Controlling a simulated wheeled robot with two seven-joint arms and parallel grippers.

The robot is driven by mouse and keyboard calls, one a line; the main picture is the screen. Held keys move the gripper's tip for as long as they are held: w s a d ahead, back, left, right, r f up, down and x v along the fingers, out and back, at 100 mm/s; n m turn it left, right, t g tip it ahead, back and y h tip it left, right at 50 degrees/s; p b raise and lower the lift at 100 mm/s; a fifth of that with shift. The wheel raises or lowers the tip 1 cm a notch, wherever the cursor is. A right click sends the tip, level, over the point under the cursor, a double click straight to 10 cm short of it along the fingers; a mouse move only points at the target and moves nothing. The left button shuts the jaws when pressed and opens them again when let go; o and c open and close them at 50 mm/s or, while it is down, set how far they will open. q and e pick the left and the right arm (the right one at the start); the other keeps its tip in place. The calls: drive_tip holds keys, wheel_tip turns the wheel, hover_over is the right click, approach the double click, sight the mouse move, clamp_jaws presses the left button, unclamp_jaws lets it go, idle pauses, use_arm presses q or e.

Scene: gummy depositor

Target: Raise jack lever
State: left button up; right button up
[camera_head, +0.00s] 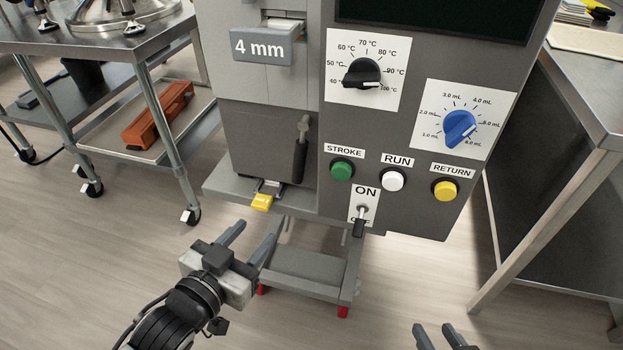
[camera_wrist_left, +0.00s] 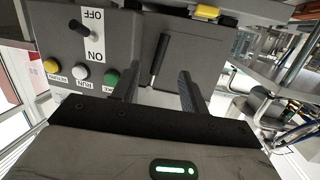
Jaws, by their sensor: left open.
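A lever with a black grip (camera_head: 300,158) hangs down on the front of the grey machine (camera_head: 265,130), left of the STROKE button. I take it to be the jack lever. In the left wrist view the lever (camera_wrist_left: 160,58) appears between the two fingers, beyond their tips and clear of them. My left gripper (camera_head: 254,236) is open and empty, below and in front of the lever; it also shows in the left wrist view (camera_wrist_left: 157,80). My right gripper (camera_head: 436,334) shows only its fingertips at the bottom edge, spread apart with nothing between them.
A yellow tab (camera_head: 262,203) sticks out at the ledge below the lever. STROKE (camera_head: 342,170), RUN (camera_head: 392,179) and RETURN (camera_head: 445,189) buttons and an ON/OFF toggle (camera_head: 360,221) are to the right. A steel cart (camera_head: 110,50) stands left, a table (camera_head: 590,90) right.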

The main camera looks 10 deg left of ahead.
use_arm(q)
drive_tip(key=w+r+m+t+h+b, duration=0.1)
drive_tip(key=t, duration=0.1)
drive_tip(key=b, duration=0.1)
approach(297, 164)
drive_tip(key=x, duration=0.7)
drive_tip(key=shift+w, duration=0.4)
drive_tip(key=shift+w+d, duration=0.2)
drive_tip(key=shift+w, duration=0.35)
clamp_jaws()
